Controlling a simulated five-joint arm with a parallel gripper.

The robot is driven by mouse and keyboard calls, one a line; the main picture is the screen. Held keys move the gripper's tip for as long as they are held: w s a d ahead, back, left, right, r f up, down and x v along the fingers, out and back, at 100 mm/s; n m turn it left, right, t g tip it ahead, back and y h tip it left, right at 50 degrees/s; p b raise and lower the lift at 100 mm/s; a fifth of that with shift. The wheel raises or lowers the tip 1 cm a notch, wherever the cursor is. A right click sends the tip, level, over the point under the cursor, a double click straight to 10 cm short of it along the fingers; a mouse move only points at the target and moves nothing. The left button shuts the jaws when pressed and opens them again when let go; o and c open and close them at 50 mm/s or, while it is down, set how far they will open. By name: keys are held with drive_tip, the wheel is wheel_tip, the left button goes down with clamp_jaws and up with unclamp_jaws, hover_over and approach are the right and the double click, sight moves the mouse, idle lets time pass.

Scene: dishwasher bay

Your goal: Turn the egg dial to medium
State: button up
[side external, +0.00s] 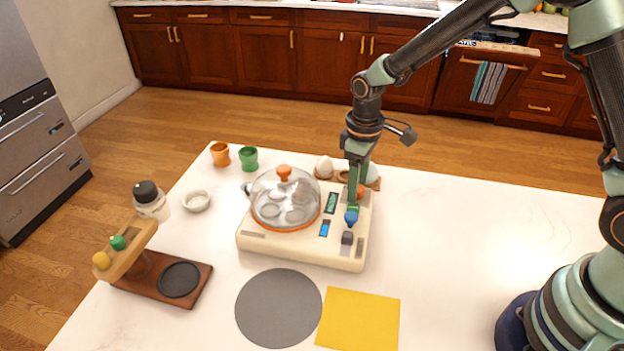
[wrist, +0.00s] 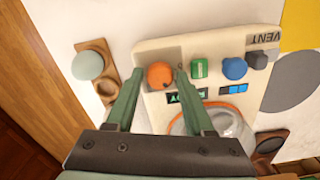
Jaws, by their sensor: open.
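The cream egg cooker (side external: 285,246) stands on the white counter, with a row of controls along its right side. An orange round knob (wrist: 160,75) sits at one end of the row; it partly shows in the side view (side external: 361,192). A green control (wrist: 200,68), a blue knob (wrist: 234,68) and a grey control beside the word VENT follow it. No label names the egg dial. My gripper (wrist: 157,78) is open, its fingers on either side of the orange knob; contact cannot be told. In the side view my gripper (side external: 355,202) points down over the controls.
A glass dome (side external: 285,200) with an orange handle covers the cooker's left part. A wooden egg holder (wrist: 97,62) with a pale egg lies close behind the gripper. A grey round mat (side external: 278,308) and yellow cloth (side external: 358,320) lie in front. The counter's right is clear.

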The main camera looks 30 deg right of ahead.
clamp_jaws()
drive_tip(key=m, duration=0.5)
drive_tip(key=shift+m, duration=0.4)
drive_tip(key=m, duration=0.5)
drive_tip(key=shift+m, duration=0.4)
idle(0.4)
unclamp_jaws()
